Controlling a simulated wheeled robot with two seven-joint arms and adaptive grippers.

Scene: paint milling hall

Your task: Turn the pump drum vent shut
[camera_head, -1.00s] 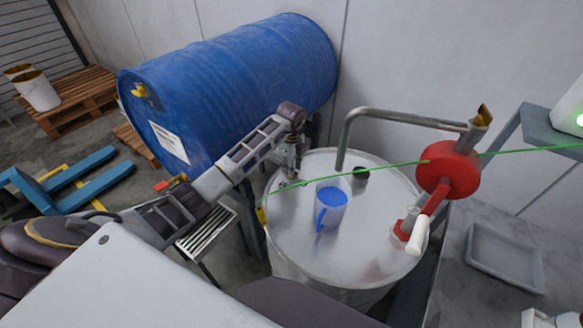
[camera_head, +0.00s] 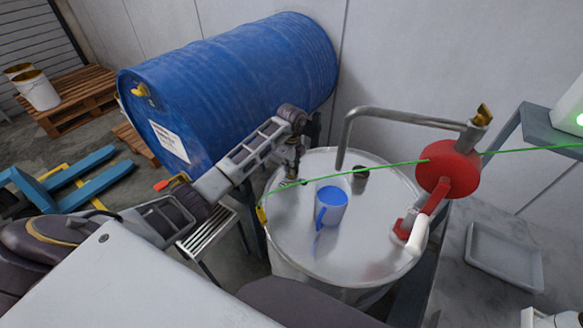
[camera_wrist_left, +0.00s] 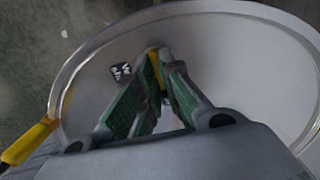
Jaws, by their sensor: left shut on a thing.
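The pump drum (camera_head: 380,240) is a steel drum with a round, shiny lid. A red hand pump (camera_head: 447,168) with a bent grey pipe stands at its right side. My left gripper (camera_head: 291,180) reaches down to the lid's left part. In the left wrist view its green-padded fingers (camera_wrist_left: 155,90) are shut around a small yellow part (camera_wrist_left: 155,64), apparently the vent's handle. The fingers hide most of the vent, so I cannot tell how far it is turned. My right gripper is out of view.
A blue mug (camera_head: 331,206) stands on the lid close to my left gripper. A dark cap (camera_head: 360,174) is behind it. A thin green line (camera_head: 390,167) crosses above the lid. A blue barrel (camera_head: 230,85) lies behind my left arm. A grey tray (camera_head: 505,257) is at right.

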